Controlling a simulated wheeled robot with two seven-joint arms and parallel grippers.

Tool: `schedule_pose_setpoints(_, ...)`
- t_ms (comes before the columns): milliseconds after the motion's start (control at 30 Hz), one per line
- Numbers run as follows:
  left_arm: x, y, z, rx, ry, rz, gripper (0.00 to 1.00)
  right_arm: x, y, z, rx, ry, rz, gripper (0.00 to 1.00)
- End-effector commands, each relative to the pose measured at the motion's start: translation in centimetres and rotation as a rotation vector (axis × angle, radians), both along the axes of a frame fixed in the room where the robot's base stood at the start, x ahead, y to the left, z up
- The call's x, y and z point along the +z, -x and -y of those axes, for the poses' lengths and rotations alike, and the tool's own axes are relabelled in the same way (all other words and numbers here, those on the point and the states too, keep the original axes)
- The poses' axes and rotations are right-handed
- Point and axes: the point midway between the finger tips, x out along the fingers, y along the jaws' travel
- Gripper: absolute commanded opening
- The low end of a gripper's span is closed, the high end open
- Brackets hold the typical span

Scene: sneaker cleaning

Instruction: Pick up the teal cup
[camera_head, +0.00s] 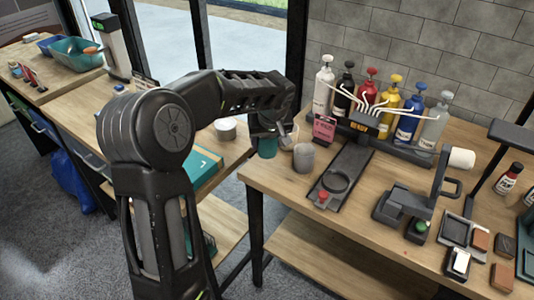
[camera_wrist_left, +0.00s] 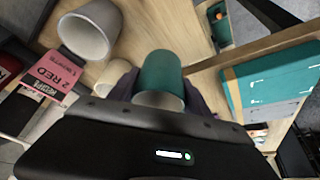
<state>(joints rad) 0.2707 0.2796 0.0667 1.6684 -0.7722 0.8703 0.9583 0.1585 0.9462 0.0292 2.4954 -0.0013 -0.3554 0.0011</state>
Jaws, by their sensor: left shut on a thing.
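The teal cup (camera_head: 267,148) is at the left edge of the right-hand table, below my left gripper (camera_head: 270,122). In the left wrist view the teal cup (camera_wrist_left: 161,74) sits between the two dark fingers, and my left gripper (camera_wrist_left: 160,92) is shut on it. I cannot tell whether the cup touches the table. The fingertips are mostly hidden in the head view. My right gripper is in neither view.
A grey cup (camera_head: 303,158) stands close beside the teal cup, with a beige cup (camera_head: 289,136) behind. A pink card (camera_head: 324,128) and a dispenser with several pump bottles (camera_head: 370,92) stand further right. A teal box (camera_head: 203,165) lies on the left table.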

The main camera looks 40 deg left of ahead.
Motion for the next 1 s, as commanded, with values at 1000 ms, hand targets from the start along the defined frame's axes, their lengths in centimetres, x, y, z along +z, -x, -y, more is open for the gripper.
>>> schedule_pose_setpoints(1000,4.3,0.0,0.0,0.000,0.000,0.000,0.19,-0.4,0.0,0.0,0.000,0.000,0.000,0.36)
